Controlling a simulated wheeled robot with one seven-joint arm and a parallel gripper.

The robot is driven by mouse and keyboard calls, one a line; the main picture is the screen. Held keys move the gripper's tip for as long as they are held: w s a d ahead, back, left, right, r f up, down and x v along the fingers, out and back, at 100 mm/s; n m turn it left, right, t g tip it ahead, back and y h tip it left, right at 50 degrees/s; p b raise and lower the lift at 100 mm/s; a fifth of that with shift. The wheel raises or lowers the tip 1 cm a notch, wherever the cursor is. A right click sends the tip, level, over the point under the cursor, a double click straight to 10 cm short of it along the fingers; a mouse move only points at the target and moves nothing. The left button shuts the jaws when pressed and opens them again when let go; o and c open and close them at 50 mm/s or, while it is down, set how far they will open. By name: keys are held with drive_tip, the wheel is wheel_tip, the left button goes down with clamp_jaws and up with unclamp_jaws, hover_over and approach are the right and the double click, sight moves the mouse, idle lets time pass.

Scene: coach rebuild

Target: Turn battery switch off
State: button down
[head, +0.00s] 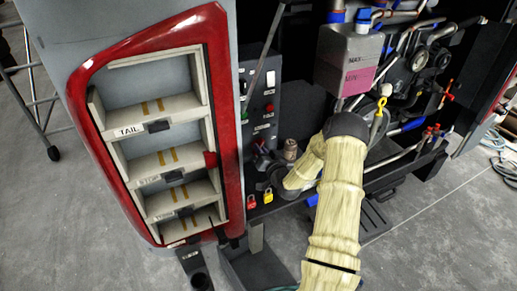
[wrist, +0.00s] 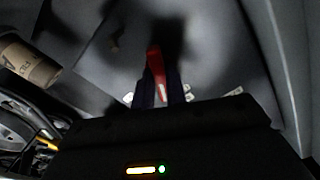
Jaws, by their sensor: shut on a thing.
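The battery switch's red handle (wrist: 155,62) stands up in the middle of the wrist view, against a grey panel with small white labels. My gripper (wrist: 159,92) is closed around the lower part of the handle, with one dark finger on each side. In the head view my gripper (head: 266,178) is a dark shape at the end of my pale-sleeved arm, low beside the control panel. The switch is hidden or too small to make out there. The handle's exact setting cannot be read in the dim wrist view.
A red padlock (head: 251,202) and a yellow padlock (head: 268,196) sit just below my gripper. A brown cylinder (head: 290,149) stands close by, also in the wrist view (wrist: 28,65). The red-framed shelf unit (head: 226,120) is left; a tank (head: 347,55) and hoses are right.

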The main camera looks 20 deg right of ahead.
drive_tip(key=shift+d, duration=0.4)
drive_tip(key=m, duration=0.6)
drive_tip(key=shift+s+d+f, duration=0.1)
